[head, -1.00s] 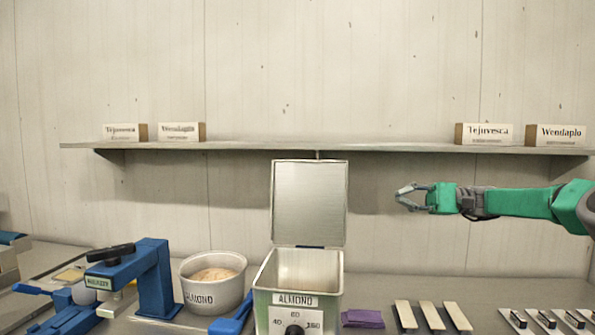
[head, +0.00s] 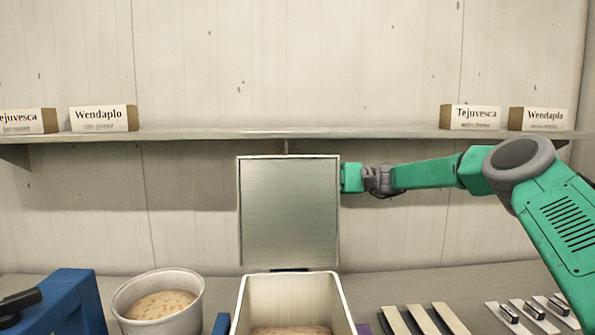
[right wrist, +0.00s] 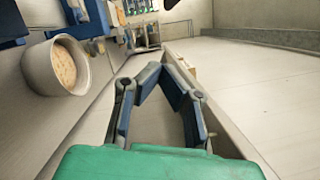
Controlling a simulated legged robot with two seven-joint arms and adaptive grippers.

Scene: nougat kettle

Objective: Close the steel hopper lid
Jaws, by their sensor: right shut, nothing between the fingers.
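The steel hopper lid (head: 288,212) stands upright and open at the back of the hopper (head: 290,288) in the head view. The open hopper shows a tan filling at its bottom. My right arm reaches in from the right. The green body of my right gripper meets the lid's right edge in the picture, and its fingers are hidden behind the lid. I cannot tell whether it touches the lid. In the right wrist view the fingers of my right gripper (right wrist: 160,70) meet at the tips, with nothing seen between them. My left gripper is not in view.
A pot of tan mix (head: 159,302) stands left of the hopper, beside a blue device (head: 62,305). Flat bars (head: 424,320) and small clipped plates (head: 528,316) lie to the right. A wall shelf (head: 380,134) with labelled boxes runs above the lid.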

